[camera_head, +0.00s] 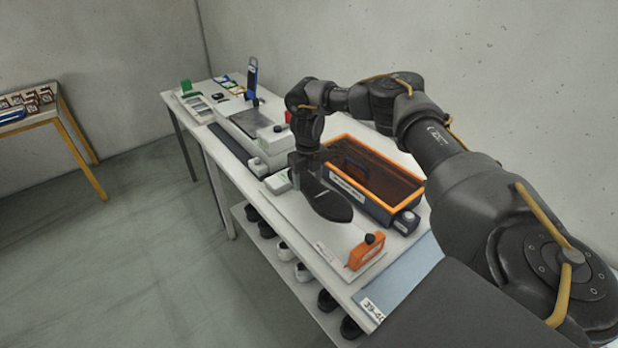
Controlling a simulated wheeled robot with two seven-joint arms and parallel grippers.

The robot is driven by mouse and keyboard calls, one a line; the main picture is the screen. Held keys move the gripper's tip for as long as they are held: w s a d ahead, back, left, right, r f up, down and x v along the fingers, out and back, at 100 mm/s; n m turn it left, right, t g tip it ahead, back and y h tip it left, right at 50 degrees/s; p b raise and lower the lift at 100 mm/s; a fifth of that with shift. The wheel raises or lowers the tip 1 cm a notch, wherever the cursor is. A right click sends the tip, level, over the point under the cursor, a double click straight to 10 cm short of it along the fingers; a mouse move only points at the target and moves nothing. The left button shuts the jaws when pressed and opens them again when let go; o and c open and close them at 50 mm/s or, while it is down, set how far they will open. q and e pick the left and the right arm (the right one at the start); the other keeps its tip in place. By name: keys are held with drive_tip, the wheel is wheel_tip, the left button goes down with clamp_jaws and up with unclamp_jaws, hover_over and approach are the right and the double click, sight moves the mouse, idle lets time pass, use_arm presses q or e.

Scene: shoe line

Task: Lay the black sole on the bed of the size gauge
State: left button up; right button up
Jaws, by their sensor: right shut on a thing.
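The black sole (329,203) hangs from my right gripper (307,164), which is shut on its far end. The sole is tilted, with its rounded near end lowest. It shows over the white bed of the size gauge (308,228); whether it touches the bed I cannot tell. An orange slider (366,251) with a black knob stands at the near end of the gauge. A pale block (278,182) is at its far end. The gripper's fingertips are partly hidden by the sole and the wrist. My left gripper is out of view.
A dark blue box with an orange rim (408,196) stands right of the gauge, close to the arm. A grey press-like device (252,122) is farther along the bench. Shoes (302,272) sit on a shelf below. A blue mat (400,277) lies at the near end.

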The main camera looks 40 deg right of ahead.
drive_tip(key=shift+d, duration=0.1)
drive_tip(key=shift+f, duration=0.2)
drive_tip(key=b, duration=0.6)
hover_over(309, 206)
wheel_tip(309, 206, down, 6)
drive_tip(key=shift+w+f, duration=0.1)
drive_tip(key=shift+f+b, duration=0.55)
drive_tip(key=shift+f, duration=0.55)
drive_tip(key=o, duration=1.2)
drive_tip(key=shift+r, duration=0.1)
